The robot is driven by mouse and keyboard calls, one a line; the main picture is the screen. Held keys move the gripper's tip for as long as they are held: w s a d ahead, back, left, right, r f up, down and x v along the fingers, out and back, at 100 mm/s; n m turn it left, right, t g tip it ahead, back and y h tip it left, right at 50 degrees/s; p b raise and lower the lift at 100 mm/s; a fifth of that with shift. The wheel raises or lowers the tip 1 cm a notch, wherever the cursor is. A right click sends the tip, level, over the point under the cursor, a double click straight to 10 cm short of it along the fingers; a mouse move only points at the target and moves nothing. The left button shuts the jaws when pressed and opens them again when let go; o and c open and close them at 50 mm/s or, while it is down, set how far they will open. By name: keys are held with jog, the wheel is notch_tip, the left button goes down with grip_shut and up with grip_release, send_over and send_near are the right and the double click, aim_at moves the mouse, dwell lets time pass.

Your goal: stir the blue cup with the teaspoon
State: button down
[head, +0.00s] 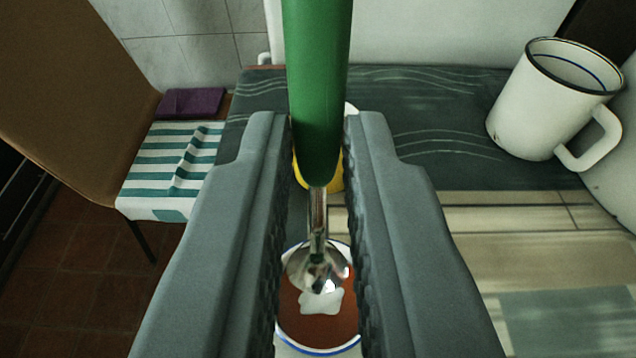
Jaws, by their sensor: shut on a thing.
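My gripper (318,140) is shut on the teaspoon, with its fingers on both sides of the green handle (319,80). The handle stands nearly upright in the picture, and the metal neck and bowl (318,268) point down. A cup (318,349) with a white wall and a blue rim line lies below, between the fingers. It holds reddish-brown liquid with a white patch in it. The spoon's bowl overlaps the cup's opening; I cannot tell whether it touches the liquid. The fingers hide the cup's sides.
A white enamel mug (545,100) with a dark rim stands at the upper right. A yellow and white thing (337,175) is partly hidden behind the handle. A brown chair (75,75) with a green-striped cloth (170,172) stands left. The dark patterned surface (440,130) is clear before the mug.

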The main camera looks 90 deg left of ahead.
jog(key=shift+s+a+f+h, duration=0.1)
jog(key=shift+a+f+h, duration=0.1)
jog(key=shift+a+h, duration=0.3)
jog(key=shift+a+f+h, duration=0.2)
jog(key=shift+a+h, duration=0.1)
jog(key=shift+h, duration=0.3)
jog(key=shift+w+a+f+h, duration=0.25)
jog(key=shift+w+a+h, duration=0.1)
jog(key=shift+h, duration=0.45)
jog(key=shift+f, duration=5)
